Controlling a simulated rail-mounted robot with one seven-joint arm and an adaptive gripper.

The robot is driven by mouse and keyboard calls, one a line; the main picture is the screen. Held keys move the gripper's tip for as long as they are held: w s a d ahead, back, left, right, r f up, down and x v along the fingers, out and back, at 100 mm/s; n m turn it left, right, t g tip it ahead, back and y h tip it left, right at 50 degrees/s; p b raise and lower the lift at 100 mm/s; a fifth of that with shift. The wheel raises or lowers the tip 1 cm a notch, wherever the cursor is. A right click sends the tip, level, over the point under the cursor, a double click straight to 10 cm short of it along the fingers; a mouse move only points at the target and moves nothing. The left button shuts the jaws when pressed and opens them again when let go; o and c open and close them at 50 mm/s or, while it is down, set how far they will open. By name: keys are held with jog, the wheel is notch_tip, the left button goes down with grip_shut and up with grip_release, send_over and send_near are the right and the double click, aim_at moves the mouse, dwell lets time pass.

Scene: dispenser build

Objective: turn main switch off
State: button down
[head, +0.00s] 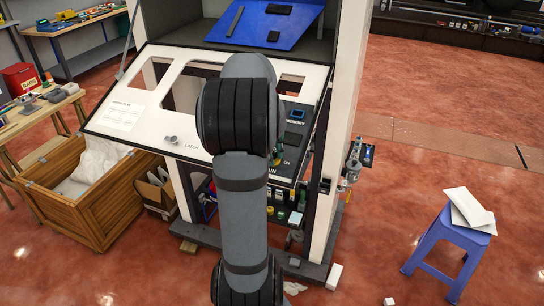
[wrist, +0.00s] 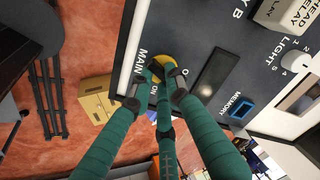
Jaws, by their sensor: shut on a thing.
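The main switch (wrist: 161,58) shows in the wrist view as a round yellow plate on the dark panel, beside the word MAIN. The word ON is readable below it, and another label starting with O is partly covered on its right. My gripper (wrist: 164,75) has green fingers with dark tips, which are closed together over the yellow plate. The tips hide the switch's handle, so its exact angle cannot be told. In the head view my arm covers the switch, and only a bit of green finger shows beside the panel's ON label.
The dark panel strip (head: 293,130) holds a blue-framed memory part (wrist: 241,107), a dark slot and a head relay box (wrist: 285,12). A white tilted board (head: 120,110) adjoins it. A wooden crate (head: 62,218) stands left, a blue stool (head: 447,236) right. Open floor lies between cabinet and stool.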

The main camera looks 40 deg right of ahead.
jog(key=n, duration=0.5)
jog(key=shift+d+b, duration=0.1)
jog(key=shift+b, duration=0.25)
jog(key=shift+n, duration=0.4)
jog(key=c, duration=1.7)
grip_release()
jog(key=shift+o, duration=0.2)
jog(key=shift+r, duration=0.1)
jog(key=v, duration=1.2)
